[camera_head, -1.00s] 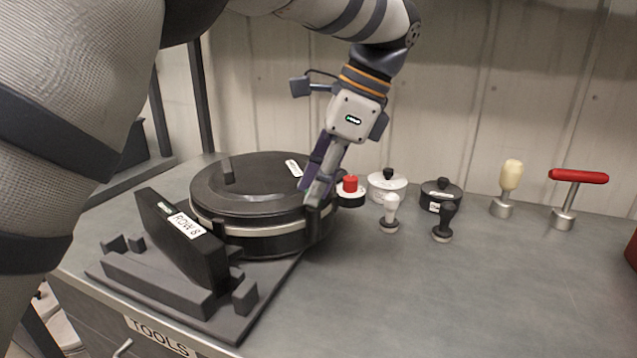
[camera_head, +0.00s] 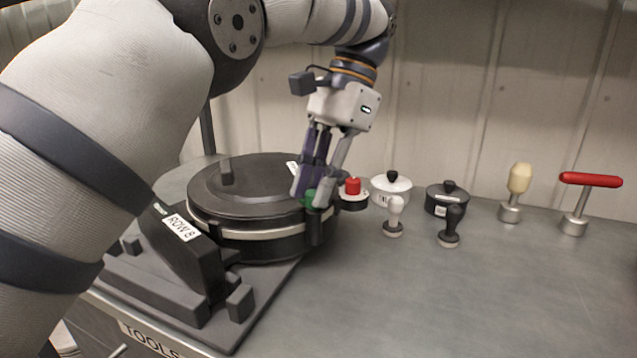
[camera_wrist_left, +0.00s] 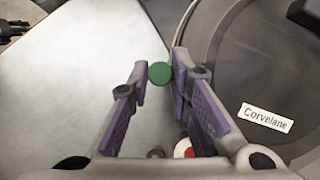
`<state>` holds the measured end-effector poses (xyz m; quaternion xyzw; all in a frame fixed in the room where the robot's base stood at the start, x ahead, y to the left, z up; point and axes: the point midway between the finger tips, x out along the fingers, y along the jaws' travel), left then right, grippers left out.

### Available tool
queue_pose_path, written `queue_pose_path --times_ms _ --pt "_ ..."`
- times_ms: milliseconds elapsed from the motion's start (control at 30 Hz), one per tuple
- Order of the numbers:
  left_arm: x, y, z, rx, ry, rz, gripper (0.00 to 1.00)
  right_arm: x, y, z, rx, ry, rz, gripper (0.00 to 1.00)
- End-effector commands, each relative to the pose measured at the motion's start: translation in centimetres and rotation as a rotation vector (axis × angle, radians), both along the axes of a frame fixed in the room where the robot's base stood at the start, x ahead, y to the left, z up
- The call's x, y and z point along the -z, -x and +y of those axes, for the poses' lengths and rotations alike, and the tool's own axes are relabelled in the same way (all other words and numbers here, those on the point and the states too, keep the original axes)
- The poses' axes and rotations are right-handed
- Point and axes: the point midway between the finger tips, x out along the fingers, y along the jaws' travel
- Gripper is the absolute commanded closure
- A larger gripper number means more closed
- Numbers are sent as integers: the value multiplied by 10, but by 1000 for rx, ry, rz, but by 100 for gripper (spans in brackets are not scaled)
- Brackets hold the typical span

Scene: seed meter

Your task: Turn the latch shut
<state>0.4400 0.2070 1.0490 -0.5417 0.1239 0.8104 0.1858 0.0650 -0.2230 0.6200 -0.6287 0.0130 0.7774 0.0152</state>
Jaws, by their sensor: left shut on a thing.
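The seed meter (camera_head: 275,247) is a round black housing with a pale band and a dark lid (camera_head: 245,185), which lies flat on it. At the right side of its rim is the latch, with a green round top (camera_head: 312,196). In the left wrist view the green top (camera_wrist_left: 160,73) sits between my fingertips. My left gripper (camera_head: 318,197) points down at the rim and is shut on the latch. Its fingers hide part of the latch, so I cannot tell its exact angle. My right gripper is not in view.
A red-topped part (camera_head: 352,188) stands close right of the latch. A white lidded pot (camera_head: 391,190), a black pot (camera_head: 446,199), stamps and a red T-handle tool (camera_head: 590,180) stand farther right. A ROW 8 block (camera_head: 183,250) stands in front left. The right front bench is clear.

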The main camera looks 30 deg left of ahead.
Motion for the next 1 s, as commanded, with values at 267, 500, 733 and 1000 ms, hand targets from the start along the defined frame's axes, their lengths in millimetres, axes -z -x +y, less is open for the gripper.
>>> queue_pose_path --times_ms 267,500,733,1000 --pt "0 0 1 -34 0 1 100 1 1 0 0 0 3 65" --pt "0 0 1 -35 -1 1 100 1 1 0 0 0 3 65" --pt "0 0 1 -34 0 1 61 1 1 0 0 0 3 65" --pt "0 0 0 -34 0 0 61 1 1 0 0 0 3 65"
